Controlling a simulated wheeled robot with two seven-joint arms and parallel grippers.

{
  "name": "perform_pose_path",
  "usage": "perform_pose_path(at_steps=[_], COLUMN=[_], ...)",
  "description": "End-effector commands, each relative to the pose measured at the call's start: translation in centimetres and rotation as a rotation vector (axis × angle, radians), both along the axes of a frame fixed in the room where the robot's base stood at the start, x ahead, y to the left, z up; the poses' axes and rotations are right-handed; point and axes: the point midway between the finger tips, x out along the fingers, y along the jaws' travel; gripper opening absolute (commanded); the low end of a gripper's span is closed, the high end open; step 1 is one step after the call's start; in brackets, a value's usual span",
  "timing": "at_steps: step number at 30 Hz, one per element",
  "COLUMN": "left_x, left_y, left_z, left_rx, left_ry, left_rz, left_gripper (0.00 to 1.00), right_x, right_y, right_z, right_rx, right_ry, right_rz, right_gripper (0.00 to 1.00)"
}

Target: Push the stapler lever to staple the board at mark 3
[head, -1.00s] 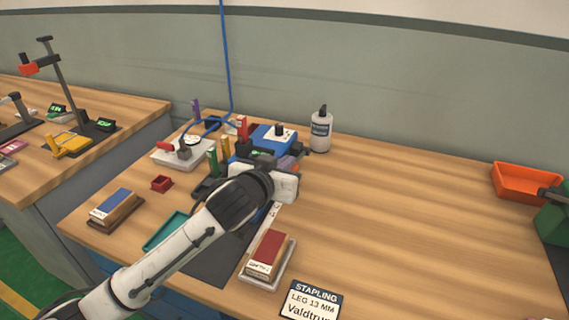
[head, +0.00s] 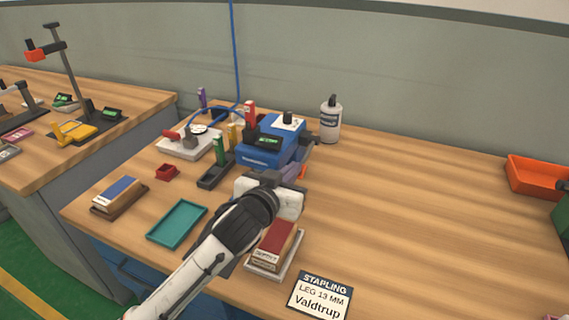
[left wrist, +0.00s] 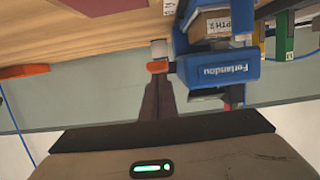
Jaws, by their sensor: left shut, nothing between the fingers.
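The blue stapler (head: 262,152) stands at the back of the bench; it also shows in the left wrist view (left wrist: 222,70) with lettering on its side. An orange-red lever-like part (left wrist: 158,67) with a pale end sticks out beside it in the left wrist view. My left gripper (head: 295,173) is shut and empty, in front of the stapler's right end. Its dark fingers (left wrist: 157,84) show close to the orange part; I cannot tell whether they touch. My right gripper is not in view.
A red-topped block in a tray (head: 275,240), a teal tray (head: 177,222) and a blue-topped block (head: 120,193) lie in front. A white bottle (head: 330,120) stands behind. A stapling card (head: 320,295) lies near the front. The bench's right side is clear up to an orange bin (head: 536,177).

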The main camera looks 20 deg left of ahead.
Motion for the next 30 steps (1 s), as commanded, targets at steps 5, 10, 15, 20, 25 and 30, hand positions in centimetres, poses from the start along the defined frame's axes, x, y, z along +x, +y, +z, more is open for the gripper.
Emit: perform_pose_path(at_steps=[5,10,15,20,25,30], left_x=[-0.3,-2.0,-6.0,-8.8,-10.2,-10.5], left_y=[-0.3,-0.4,0.1,0.5,0.7,0.7], left_z=[2.7,3.3,3.3,3.4,3.5,3.6], left_rx=[-0.002,-0.002,-0.001,-0.001,0.0,-0.001], left_ry=[0.002,0.004,0.002,0.0,0.0,-0.002], left_rz=[-0.005,-0.011,-0.011,-0.01,-0.01,-0.01], left_gripper=[0.0,0.0,0.0,0.0,0.0,0.0], right_x=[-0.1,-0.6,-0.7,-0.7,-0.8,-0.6], right_y=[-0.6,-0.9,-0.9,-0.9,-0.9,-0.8], right_z=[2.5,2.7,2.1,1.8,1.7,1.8], right_rx=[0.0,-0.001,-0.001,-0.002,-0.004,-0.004], right_ry=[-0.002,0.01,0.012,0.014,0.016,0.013], right_rz=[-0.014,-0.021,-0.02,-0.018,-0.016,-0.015], right_gripper=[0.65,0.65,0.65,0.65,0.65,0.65])
